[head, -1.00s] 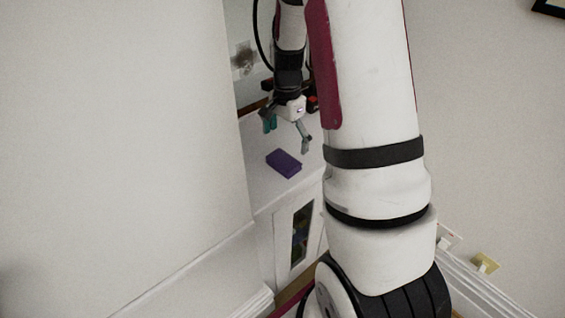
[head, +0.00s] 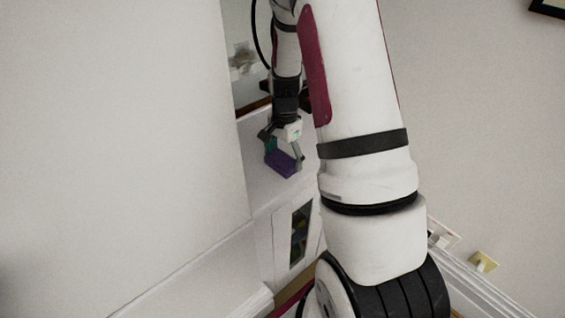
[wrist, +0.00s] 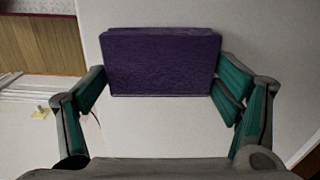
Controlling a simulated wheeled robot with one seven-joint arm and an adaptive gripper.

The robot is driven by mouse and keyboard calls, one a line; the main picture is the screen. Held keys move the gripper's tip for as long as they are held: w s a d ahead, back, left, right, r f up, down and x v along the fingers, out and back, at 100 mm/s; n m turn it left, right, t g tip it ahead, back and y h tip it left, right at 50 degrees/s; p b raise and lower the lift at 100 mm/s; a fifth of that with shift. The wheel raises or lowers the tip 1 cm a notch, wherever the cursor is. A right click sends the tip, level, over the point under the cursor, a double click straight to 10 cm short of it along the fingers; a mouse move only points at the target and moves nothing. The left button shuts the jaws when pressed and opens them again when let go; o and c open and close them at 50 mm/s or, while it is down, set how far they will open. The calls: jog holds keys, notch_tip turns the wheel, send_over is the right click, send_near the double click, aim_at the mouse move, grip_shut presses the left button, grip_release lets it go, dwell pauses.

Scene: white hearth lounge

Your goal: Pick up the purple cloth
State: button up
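The purple cloth (head: 281,163) is a folded, block-like bundle lying on top of a white cabinet (head: 262,190). In the wrist view the cloth (wrist: 162,62) lies ahead of my gripper, between the lines of its two fingers. My gripper (head: 283,153) is just above and at the cloth in the head view, and its fingers partly cover it. In the wrist view my gripper (wrist: 165,88) is spread wide, with green inner pads on both sides of the cloth. The right fingertip is close to the cloth's right edge; whether it touches I cannot tell.
A large white wall (head: 120,140) stands close on the left of the cabinet. The cabinet front has a glass-panelled door (head: 300,233). A wall with a yellowish plate (head: 484,261) is at the right. The cabinet top around the cloth looks clear.

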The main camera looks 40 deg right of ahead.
aim_at(285, 158)
jog(key=c, duration=0.4)
jog(key=shift+r, duration=0.4)
jog(key=r, duration=0.3)
jog(key=shift+s, duration=0.2)
jog(key=s, duration=0.5)
jog(key=s+a, duration=0.1)
jog(key=s, duration=0.4)
jog(key=s+r, duration=0.1)
jog(key=s, duration=0.4)
jog(key=shift+s+a+r, duration=0.1)
jog(key=shift+s+a, duration=0.05)
jog(key=shift+s, duration=0.1)
